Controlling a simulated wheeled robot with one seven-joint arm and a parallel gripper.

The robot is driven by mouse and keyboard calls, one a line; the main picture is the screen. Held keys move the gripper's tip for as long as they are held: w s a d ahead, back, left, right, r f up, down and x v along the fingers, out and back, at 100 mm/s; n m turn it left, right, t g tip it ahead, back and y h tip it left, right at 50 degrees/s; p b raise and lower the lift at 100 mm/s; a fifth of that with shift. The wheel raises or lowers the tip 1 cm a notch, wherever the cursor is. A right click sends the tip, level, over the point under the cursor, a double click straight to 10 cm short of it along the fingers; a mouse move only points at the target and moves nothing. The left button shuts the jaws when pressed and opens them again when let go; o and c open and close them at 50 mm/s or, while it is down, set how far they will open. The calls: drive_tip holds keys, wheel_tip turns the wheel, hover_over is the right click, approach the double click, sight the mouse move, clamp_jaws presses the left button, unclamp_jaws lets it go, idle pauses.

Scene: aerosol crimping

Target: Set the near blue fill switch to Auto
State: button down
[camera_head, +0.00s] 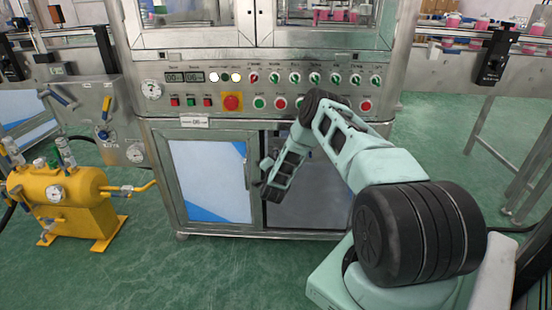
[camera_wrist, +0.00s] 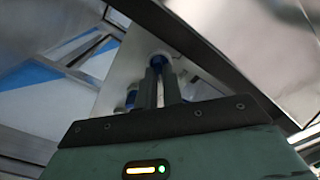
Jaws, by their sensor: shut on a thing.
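In the wrist view the fingers of my gripper (camera_wrist: 160,86) reach up and close around a blue switch knob (camera_wrist: 158,61) on a pale panel (camera_wrist: 125,70). A second blue part (camera_wrist: 131,97) sits lower left of the fingers, apart from them. The fingers cover part of the held knob, and I cannot read its setting or any label. In the head view my gripper end (camera_head: 266,177) is low at the front of the steel machine, beside the lower cabinet. I cannot make out the blue switches there.
The machine's control panel (camera_head: 265,88), with several knobs and buttons, is above my arm. A white cabinet door (camera_head: 211,180) is left of my gripper. A yellow tank (camera_head: 62,203) stands at the left. Green floor (camera_head: 150,262) is clear in front.

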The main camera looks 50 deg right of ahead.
drive_tip(key=shift+n, duration=0.3)
drive_tip(key=shift+w+a+f+n+b, duration=0.1)
drive_tip(key=shift+n+b, duration=0.35)
drive_tip(key=shift+n, duration=3.75)
drive_tip(key=shift+w+a+n+b, duration=0.1)
drive_tip(key=shift+n+b, duration=0.35)
drive_tip(key=shift+n, duration=3.75)
drive_tip(key=c, duration=1.5)
unclamp_jaws()
drive_tip(key=shift+c, duration=0.2)
drive_tip(key=p+v, duration=0.2)
drive_tip(key=v, duration=1.5)
drive_tip(key=shift+a, duration=0.2)
